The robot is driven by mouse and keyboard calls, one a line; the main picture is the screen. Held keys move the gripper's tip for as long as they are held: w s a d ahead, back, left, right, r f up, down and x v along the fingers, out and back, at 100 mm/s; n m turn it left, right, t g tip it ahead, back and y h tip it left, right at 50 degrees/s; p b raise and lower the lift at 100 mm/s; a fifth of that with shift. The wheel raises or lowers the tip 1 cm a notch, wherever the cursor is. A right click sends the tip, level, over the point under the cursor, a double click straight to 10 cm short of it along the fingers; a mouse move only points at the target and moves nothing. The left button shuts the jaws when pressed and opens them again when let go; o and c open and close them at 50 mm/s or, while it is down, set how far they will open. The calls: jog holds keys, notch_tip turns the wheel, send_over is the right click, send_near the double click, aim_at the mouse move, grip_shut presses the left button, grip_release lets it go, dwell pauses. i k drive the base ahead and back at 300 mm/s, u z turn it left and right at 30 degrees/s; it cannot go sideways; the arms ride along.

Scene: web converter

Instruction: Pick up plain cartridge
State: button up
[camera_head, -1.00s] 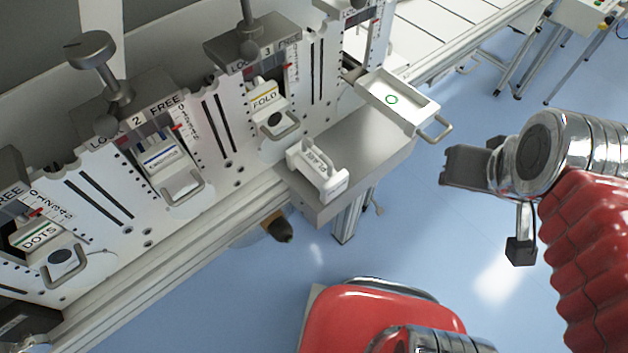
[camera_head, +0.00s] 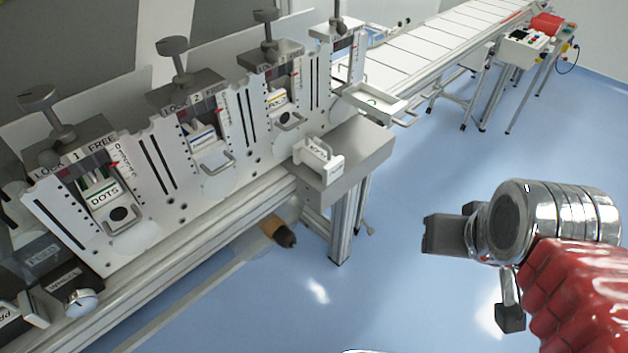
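A white cartridge (camera_head: 318,159) with a handle stands on the grey shelf (camera_head: 352,152) at the end of the machine. Its label is too small to read surely, so I cannot confirm it is the plain one. My gripper (camera_head: 478,276) is at the right, over the blue floor. Its two dark fingers are wide apart with nothing between them. It is well apart from the shelf and the cartridge, to their right and nearer the camera.
Cartridges with DOTS (camera_head: 105,196) and other labels sit in slots along the machine, under clamp knobs (camera_head: 172,47). A white tray (camera_head: 378,104) with a handle juts out behind the shelf. A conveyor (camera_head: 440,42) runs to the back right. The floor between shelf and gripper is clear.

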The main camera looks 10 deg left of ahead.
aim_at(331, 167)
jog(key=k, duration=0.8)
jog(key=u, duration=1.15)
jog(key=i, duration=1.4)
